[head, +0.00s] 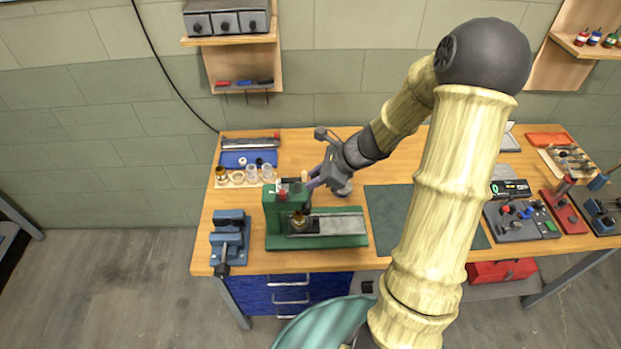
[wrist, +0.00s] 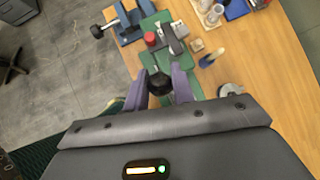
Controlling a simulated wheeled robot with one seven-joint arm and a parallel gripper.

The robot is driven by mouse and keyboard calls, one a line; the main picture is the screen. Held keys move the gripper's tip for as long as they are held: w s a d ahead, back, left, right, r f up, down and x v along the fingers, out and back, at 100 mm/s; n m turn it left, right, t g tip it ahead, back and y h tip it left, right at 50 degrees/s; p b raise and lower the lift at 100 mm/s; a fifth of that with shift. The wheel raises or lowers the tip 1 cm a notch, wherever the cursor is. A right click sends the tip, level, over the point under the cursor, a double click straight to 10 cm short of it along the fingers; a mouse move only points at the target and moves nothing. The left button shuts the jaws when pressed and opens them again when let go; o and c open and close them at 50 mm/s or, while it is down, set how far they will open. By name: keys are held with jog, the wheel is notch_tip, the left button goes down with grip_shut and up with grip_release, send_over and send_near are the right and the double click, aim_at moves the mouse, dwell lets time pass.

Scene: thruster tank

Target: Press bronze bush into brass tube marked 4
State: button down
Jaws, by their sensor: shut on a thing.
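The green press (head: 274,212) stands at the table's front left, with a red cap (head: 282,195) on its head. A small brass-coloured piece (head: 298,219) stands upright under the press head. I cannot read a number on it or tell the bush from the tube there. My gripper (head: 313,183) is at the press's upper right. In the wrist view my gripper (wrist: 161,88) has its purple fingers closed around a black round knob (wrist: 160,82), which seems to be the press lever's end. The press (wrist: 152,62) lies just beyond the fingers there.
A blue vise (head: 228,236) stands left of the press. Behind are a wooden rack with another brass piece (head: 221,174) and clear cups (head: 252,172), and a blue tray (head: 236,158). A dark green mat (head: 388,212) lies right, bare where visible. Shelves hang on the wall.

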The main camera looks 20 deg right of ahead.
jog(key=shift+a, duration=0.15)
jog(key=c, duration=1.2)
grip_release()
jog(key=shift+w, duration=0.15)
jog(key=shift+c, duration=0.2)
jog(key=b+v, duration=0.2)
jog(key=v, duration=1.5)
jog(key=shift+s+r, duration=0.2)
jog(key=shift+s, duration=0.05)
jog(key=shift+w, duration=0.1)
